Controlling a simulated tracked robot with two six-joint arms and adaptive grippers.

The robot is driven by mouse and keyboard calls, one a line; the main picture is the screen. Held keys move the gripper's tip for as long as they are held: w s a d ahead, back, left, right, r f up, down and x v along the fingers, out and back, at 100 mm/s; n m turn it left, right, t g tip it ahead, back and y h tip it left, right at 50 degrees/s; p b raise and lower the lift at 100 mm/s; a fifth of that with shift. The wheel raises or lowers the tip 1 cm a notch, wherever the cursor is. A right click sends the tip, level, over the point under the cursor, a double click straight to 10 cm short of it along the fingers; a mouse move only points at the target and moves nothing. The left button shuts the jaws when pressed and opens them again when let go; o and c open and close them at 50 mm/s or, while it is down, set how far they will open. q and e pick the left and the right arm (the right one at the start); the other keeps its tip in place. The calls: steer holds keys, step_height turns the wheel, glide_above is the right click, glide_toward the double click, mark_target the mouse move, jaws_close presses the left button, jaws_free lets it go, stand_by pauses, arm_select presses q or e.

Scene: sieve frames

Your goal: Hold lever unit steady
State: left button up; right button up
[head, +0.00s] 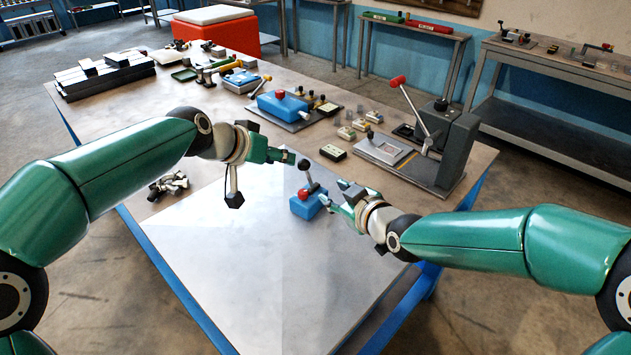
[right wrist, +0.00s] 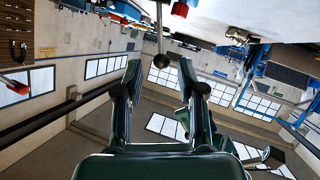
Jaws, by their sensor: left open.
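My right gripper (head: 334,192) is close beside the box's right side. In the right wrist view its two fingers (right wrist: 159,76) stand apart with nothing clearly held between them. A red knob (right wrist: 180,9) shows at the top of that view, beyond the fingertips.
Behind stand a larger blue unit with a red knob (head: 284,105), a press with a red-tipped handle (head: 457,145) and several small blocks. Dark metal pieces (head: 168,184) lie at the left. The front of the pale sheet (head: 270,280) is clear.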

mark_target(310, 179)
steer(key=x, duration=1.4)
steer(key=shift+w+a+f, duration=0.1)
steer(key=shift+w+f, duration=0.05)
jaws_close()
stand_by(1.5)
